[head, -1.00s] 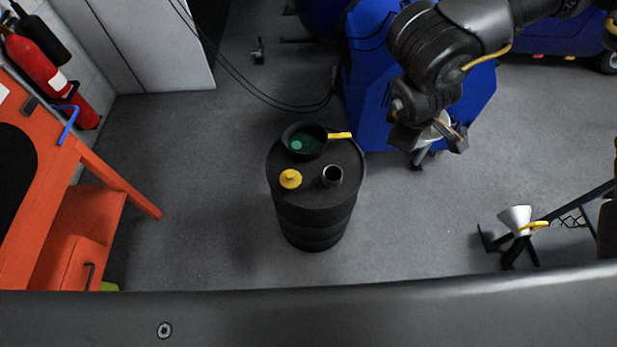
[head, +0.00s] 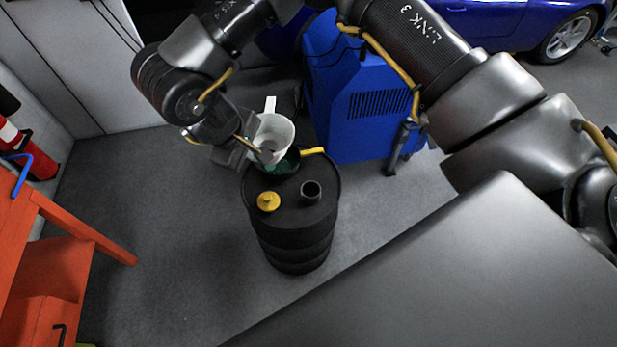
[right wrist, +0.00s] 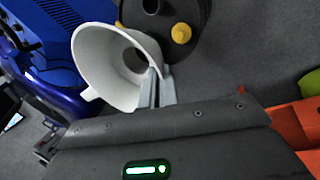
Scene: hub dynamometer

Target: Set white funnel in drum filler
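The white funnel (head: 276,132) is held in the air by my right gripper (head: 254,150), tilted, above the back left of the black drum (head: 290,232). In the right wrist view the fingers (right wrist: 159,88) are shut on the funnel's wall (right wrist: 95,60), and its wide mouth faces the camera. The drum filler (head: 311,191), a short dark open neck, stands on the drum top to the right of the funnel and apart from it; it also shows in the right wrist view (right wrist: 151,5). My left gripper is not in view.
A yellow cap (head: 268,201) sits on the drum top. A dark pan with green liquid (head: 285,165) and a yellow handle stands at the drum's back, partly hidden by the funnel. A blue machine (head: 355,105) stands behind; an orange cart (head: 50,250) stands left.

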